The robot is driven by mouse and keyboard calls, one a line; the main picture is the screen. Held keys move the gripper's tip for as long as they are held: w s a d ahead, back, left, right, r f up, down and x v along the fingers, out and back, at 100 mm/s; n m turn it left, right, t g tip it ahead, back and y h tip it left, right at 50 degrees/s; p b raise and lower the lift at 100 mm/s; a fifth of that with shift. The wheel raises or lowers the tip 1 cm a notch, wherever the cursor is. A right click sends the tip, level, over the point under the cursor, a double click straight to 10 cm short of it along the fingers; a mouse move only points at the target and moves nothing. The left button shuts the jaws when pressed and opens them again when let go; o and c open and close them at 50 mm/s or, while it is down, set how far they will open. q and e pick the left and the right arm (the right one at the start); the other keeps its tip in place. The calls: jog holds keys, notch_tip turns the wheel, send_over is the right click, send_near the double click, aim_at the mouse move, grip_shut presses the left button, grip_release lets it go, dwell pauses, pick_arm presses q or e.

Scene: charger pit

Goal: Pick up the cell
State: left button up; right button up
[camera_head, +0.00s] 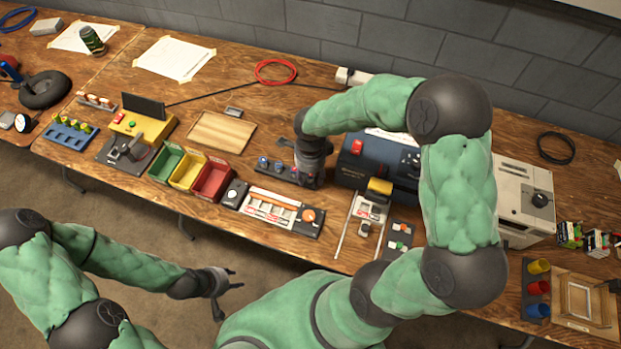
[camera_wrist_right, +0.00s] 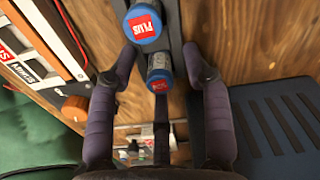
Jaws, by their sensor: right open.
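A dark rack (camera_head: 269,174) on the bench holds upright cells, and one cell (camera_head: 263,162) shows at its left end. My right gripper (camera_head: 306,180) points down over the rack's right end and hides part of it. In the right wrist view, two cells with blue tops and red PLUS labels show: a larger-looking one (camera_wrist_right: 145,24) beyond the fingertips and a lower one (camera_wrist_right: 159,72) between the spread fingers. My right gripper (camera_wrist_right: 160,62) is open; I cannot tell if a finger touches the cell. My left gripper (camera_head: 230,290) is open and empty, away from the bench.
A dark blue machine (camera_head: 350,172) stands close to the right of my right gripper. A red-white-grey panel (camera_head: 268,207) lies in front of the rack. Green, yellow and red bins (camera_head: 212,181) stand to the left. A wooden board (camera_head: 221,132) lies behind them.

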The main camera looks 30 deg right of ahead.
grip_shut()
jog(key=shift+r, duration=0.2)
